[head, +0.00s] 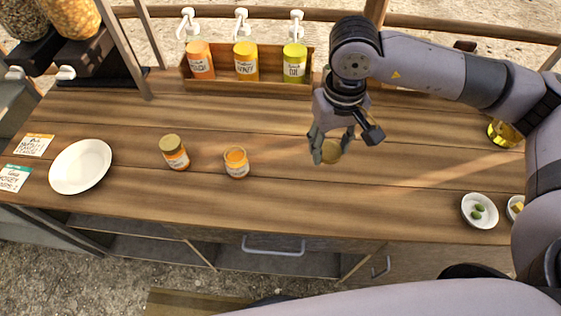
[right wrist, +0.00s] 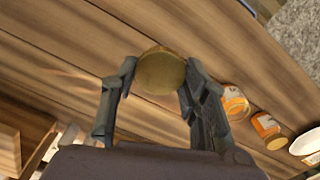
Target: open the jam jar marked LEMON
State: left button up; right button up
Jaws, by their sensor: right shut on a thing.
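My right gripper (head: 331,148) is shut on a round gold lid (head: 331,152), held above or at the table to the right of the jars. In the right wrist view the lid (right wrist: 160,72) sits between the two fingertips (right wrist: 157,80). An open jar (head: 236,162) with orange contents stands upright on the table, without a lid. A second jar (head: 175,152) to its left has its gold lid on. Both jars have orange labels; the writing is too small to read. My left gripper is not in view.
A white plate (head: 80,166) and two cards lie at the left. A wooden rack (head: 270,84) with three pump bottles stands at the back. Small bowls (head: 479,211) and a gold-yellow jar (head: 504,133) are at the right. The front middle of the table is clear.

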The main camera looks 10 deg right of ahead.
jog(key=w+a+r+p, duration=0.3)
jog(key=w+r, duration=0.1)
jog(key=r, duration=0.1)
jog(key=p, duration=0.5)
send_over(302, 174)
notch_tip(302, 174, down, 14)
jog(key=shift+s+f, duration=0.1)
notch_tip(302, 174, down, 5)
jog(key=shift+p, duration=0.45)
jog(key=shift+f, duration=0.2)
jog(key=o, duration=1.2)
jog(key=shift+o, duration=0.3)
